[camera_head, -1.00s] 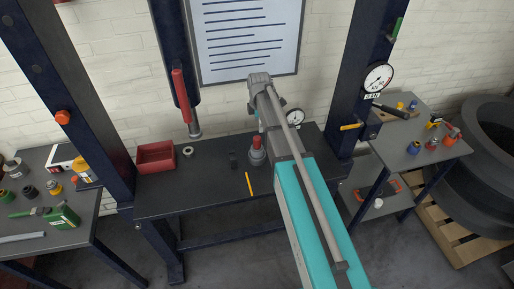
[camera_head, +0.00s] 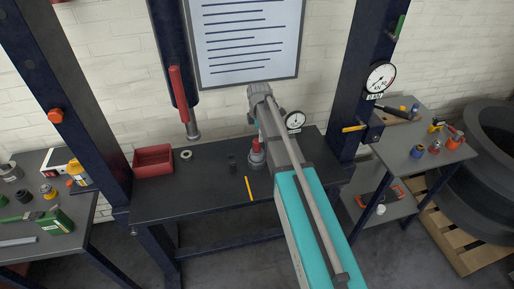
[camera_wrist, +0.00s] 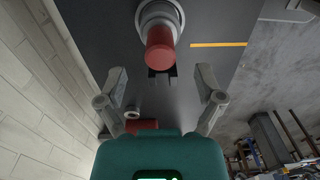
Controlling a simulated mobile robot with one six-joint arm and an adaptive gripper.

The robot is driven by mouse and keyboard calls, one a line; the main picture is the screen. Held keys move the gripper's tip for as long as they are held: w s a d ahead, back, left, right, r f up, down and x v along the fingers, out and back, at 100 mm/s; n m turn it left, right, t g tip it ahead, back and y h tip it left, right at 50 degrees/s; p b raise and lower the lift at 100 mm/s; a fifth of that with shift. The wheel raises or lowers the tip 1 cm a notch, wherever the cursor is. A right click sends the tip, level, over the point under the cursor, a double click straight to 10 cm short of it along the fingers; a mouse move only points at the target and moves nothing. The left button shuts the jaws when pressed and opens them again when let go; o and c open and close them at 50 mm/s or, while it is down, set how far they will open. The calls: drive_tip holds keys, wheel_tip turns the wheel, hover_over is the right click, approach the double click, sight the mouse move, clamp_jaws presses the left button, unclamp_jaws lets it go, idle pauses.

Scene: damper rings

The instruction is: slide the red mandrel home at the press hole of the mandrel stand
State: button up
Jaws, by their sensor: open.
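The red mandrel (camera_head: 256,146) stands upright on a round grey base, the mandrel stand (camera_head: 257,162), on the dark press table. In the wrist view the red mandrel (camera_wrist: 160,48) shows end-on with the grey stand (camera_wrist: 160,14) around its foot. How deep it sits in the hole cannot be seen. My gripper (camera_wrist: 160,76) is open and empty, its two fingers spread wide to either side, with the mandrel ahead between their lines and apart from both. In the head view my arm hides the fingers.
The press ram (camera_head: 191,125) hangs over a grey ring (camera_head: 187,155) at left. A red bin (camera_head: 153,160) stands at the table's left. A small dark block (camera_head: 232,162) and a yellow strip (camera_head: 249,188) lie near the stand. A dial gauge (camera_head: 294,121) is behind my arm.

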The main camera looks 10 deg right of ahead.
sight(257, 140)
drive_tip(key=shift+f, duration=0.1)
drive_tip(key=f+b, duration=0.3)
drive_tip(key=shift+a+f+b, duration=0.25)
drive_tip(key=shift+a+b, duration=0.05)
drive_tip(key=shift+a, duration=0.05)
drive_tip(key=shift+f+b, duration=0.8)
drive_tip(key=shift+b, duration=0.05)
clamp_jaws()
